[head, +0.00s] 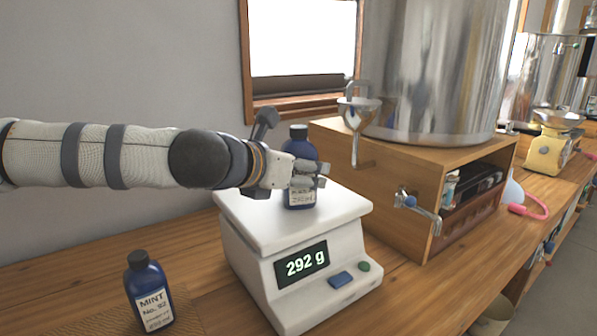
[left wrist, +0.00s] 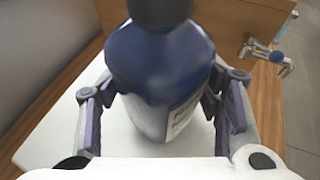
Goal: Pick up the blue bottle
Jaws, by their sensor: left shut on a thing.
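A blue bottle (head: 299,146) with a black cap and a pale label stands upright on the white scale (head: 240,222), whose display reads 292 g. My left gripper (head: 306,180) is shut on this bottle, with its fingers around the bottle's middle. In the left wrist view the blue bottle (left wrist: 160,65) fills the space between the two fingers of my left gripper (left wrist: 162,105). A second blue bottle (head: 149,290), labelled MINT No. 92, stands on the wooden counter to the left of the scale. My right gripper is not in view.
A wooden box (head: 400,165) carrying a large steel vessel (head: 440,70) stands right of the scale. A metal tap (head: 418,209) sticks out from its front. The counter front right of the white scale is clear.

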